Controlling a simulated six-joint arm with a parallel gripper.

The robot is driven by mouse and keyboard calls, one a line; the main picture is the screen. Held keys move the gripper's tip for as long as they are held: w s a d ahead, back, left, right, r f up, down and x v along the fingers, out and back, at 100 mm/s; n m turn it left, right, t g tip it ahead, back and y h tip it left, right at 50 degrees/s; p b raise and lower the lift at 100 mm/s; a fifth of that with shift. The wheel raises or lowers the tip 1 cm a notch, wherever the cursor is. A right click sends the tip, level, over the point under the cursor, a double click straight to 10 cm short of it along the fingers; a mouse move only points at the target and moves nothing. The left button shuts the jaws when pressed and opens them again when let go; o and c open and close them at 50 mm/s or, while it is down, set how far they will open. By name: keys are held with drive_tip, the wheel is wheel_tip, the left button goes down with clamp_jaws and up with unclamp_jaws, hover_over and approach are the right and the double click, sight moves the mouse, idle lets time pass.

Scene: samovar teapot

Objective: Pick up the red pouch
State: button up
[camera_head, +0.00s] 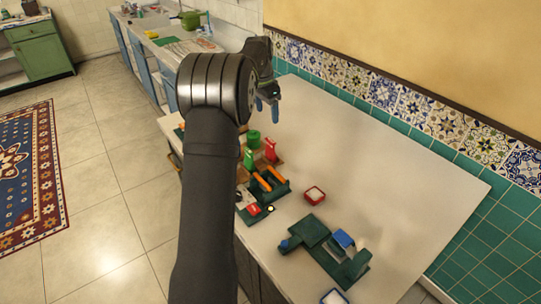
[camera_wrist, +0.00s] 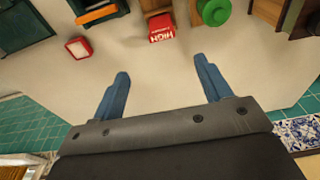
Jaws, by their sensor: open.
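A small red pouch (camera_wrist: 161,27) with white lettering stands at the top middle of the wrist view, ahead of and between my fingers. In the head view the red pouch (camera_head: 270,149) stands on the white counter just right of a green item. My gripper (camera_wrist: 162,66) is open, with its two blue fingers apart and nothing between them. In the head view my gripper (camera_head: 267,106) hangs above the counter, beyond the pouch. The gap between fingers and pouch shows as bare counter.
A green cylinder (camera_wrist: 214,11) is close on the pouch's right in the wrist view. A small red-rimmed dish (camera_head: 314,195) and a dark green holder with orange bars (camera_head: 265,184) are nearby. A larger green stand (camera_head: 328,247) is at the front. The counter's right side (camera_head: 400,180) is clear.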

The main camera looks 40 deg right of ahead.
sight(270, 140)
drive_tip(key=f, duration=0.5)
drive_tip(key=d+f, duration=0.1)
drive_tip(key=f, duration=0.4)
drive_tip(key=d+f, duration=0.1)
drive_tip(key=f, duration=0.5)
drive_tip(key=shift+w, duration=0.15)
drive_tip(key=c, duration=1.1)
